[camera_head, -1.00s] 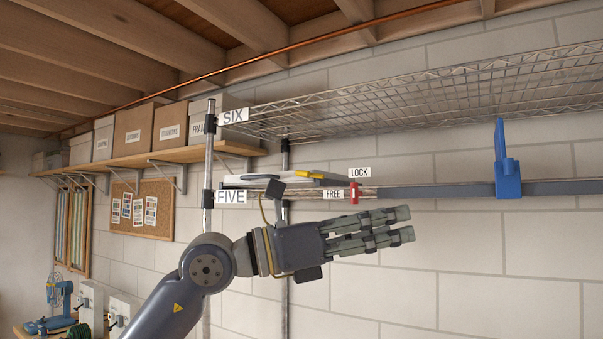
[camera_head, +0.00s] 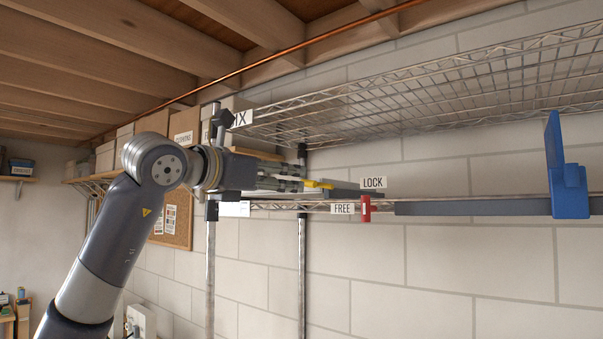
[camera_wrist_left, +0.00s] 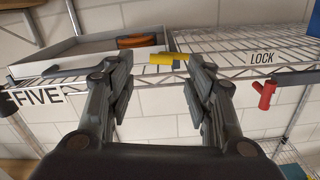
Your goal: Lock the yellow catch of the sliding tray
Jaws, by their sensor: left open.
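The yellow catch (camera_head: 319,184) sits at shelf FIVE, just past the fingertips of my left gripper (camera_head: 304,179). In the left wrist view, the catch (camera_wrist_left: 162,58) is a short yellow bar, seen between the spread fingers (camera_wrist_left: 157,66) and nearer the right one. Whether a finger touches it I cannot tell. The pale, shallow tray (camera_wrist_left: 38,62) lies on the wire shelf at upper left, with an orange-brown round thing (camera_wrist_left: 137,41) in it. The LOCK label (camera_head: 373,183) is to the catch's right; the FREE label (camera_head: 343,208) is lower. My right gripper is not in view.
A red fitting (camera_head: 366,208) sits on the shelf's front rail beside FREE. A blue upright bracket (camera_head: 568,185) stands farther right on the rail. Wire shelf SIX (camera_head: 400,105) hangs above. A post (camera_head: 302,240) stands below the fingers. The space below the rail is open.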

